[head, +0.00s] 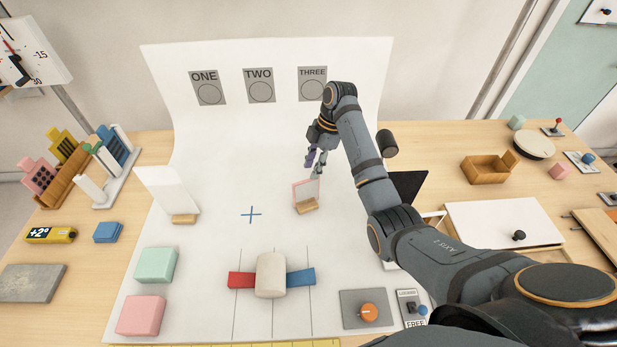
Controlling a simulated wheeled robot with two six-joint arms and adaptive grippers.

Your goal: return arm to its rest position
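My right arm comes in from the lower right and reaches over the white sheet. Its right gripper (315,167) hangs over the back middle of the sheet, above and behind a small pink-framed panel on a wooden foot (306,193). Its fingers look parted, with nothing clearly held between them. A purple patch shows at one finger, too small to make out. My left gripper is not in view.
A white card on a wooden foot (168,192), green block (156,265), pink block (141,315), cream block (270,276) and orange knob (368,312) stand on the white sheet (215,230). A wooden box (487,169) and white board (500,222) lie right of my arm.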

